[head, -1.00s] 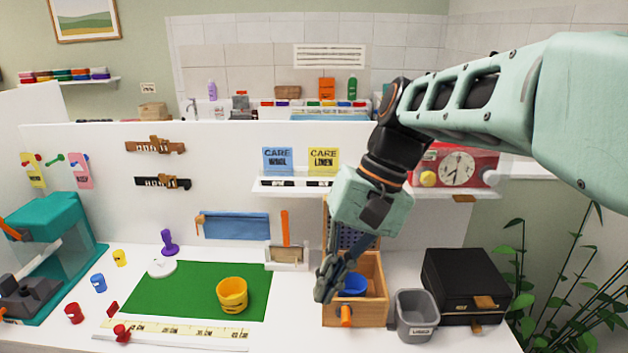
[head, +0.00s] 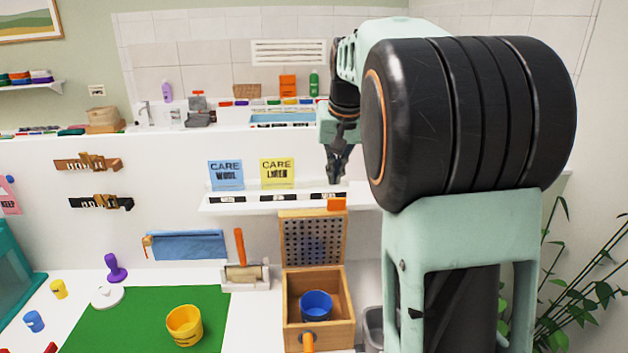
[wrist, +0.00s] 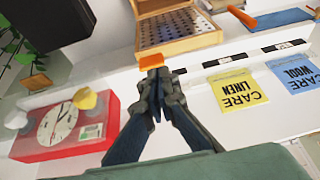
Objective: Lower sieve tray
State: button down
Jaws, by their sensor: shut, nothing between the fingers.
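The sieve tray is a dark perforated panel in a wooden frame (head: 313,242). It stands raised at the back of an open wooden box (head: 343,318), with an orange tab (head: 337,204) at its top right. A blue cup (head: 316,304) sits in the box. My gripper (head: 340,178) is shut and empty, pointing down above the tab in the head view. In the wrist view its fingertips (wrist: 156,82) appear right beside the orange tab (wrist: 151,62); I cannot tell if they touch it. The wrist view also shows the wooden tray frame (wrist: 178,27).
A white shelf (head: 222,203) behind the box carries a blue card (head: 226,175) and a yellow card (head: 277,173). A yellow cup (head: 185,325) stands on the green mat (head: 110,325).

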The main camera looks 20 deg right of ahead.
aim_at(335, 208)
jog(key=shift+t, duration=0.3)
jog(key=w+d+f, duration=0.1)
jog(key=w+f, duration=0.1)
jog(key=w+f+p, duration=0.1)
jog(key=w+f, duration=0.1)
jog(key=f, duration=0.1)
jog(key=w+d+f+p, duration=0.1)
jog(key=w+f, duration=0.1)
jog(key=f, duration=0.1)
jog(key=shift+w+d, duration=0.3)
jog(key=shift+d, duration=0.05)
jog(key=shift+b, duration=0.3)
